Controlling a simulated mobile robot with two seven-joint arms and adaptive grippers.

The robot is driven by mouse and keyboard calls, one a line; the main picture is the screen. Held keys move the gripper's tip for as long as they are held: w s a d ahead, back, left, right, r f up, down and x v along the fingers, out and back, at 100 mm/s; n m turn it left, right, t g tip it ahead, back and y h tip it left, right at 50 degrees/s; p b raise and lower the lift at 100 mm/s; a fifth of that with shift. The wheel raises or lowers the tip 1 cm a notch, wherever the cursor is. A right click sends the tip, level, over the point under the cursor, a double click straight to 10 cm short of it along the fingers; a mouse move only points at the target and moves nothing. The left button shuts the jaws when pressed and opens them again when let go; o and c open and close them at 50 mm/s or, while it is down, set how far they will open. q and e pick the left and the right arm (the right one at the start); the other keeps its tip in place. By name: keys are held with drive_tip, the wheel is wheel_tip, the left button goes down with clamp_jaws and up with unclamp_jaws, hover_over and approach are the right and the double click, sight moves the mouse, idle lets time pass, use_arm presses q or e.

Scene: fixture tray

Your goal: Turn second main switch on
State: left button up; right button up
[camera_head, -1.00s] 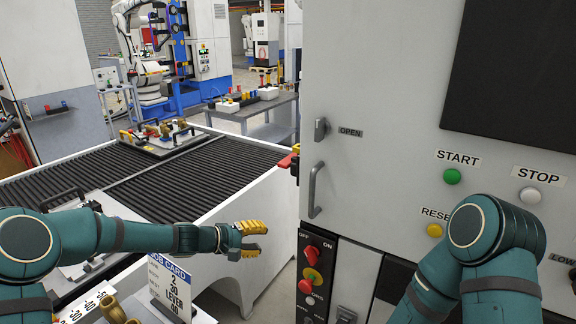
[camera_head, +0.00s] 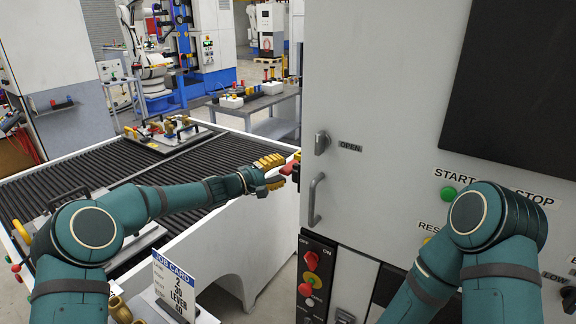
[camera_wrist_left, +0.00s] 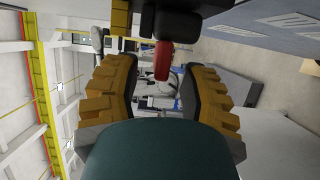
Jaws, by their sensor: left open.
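My left gripper (camera_head: 278,171) is open beside the left edge of the grey machine cabinet (camera_head: 400,90). Just beyond its fingertips, a red and yellow switch part (camera_head: 293,166) sticks out from the cabinet's side, partly hidden. In the left wrist view a red handle (camera_wrist_left: 162,60) on a black body lies ahead, between the two open yellow fingers; no grip on it shows. Lower on the cabinet front, a black panel marked OFF and ON carries a red rotary switch (camera_head: 311,261). I cannot tell which one is the second main switch. My right gripper is out of view.
A door handle (camera_head: 315,199) and OPEN latch (camera_head: 322,143) project from the cabinet front, close to my left gripper. A roller conveyor (camera_head: 100,165) with fixture trays lies left. A job card (camera_head: 173,285) stands at the front. My right arm covers part of the buttons.

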sight(288, 166)
use_arm(q)
drive_tip(key=shift+x, duration=1.6)
clamp_jaws()
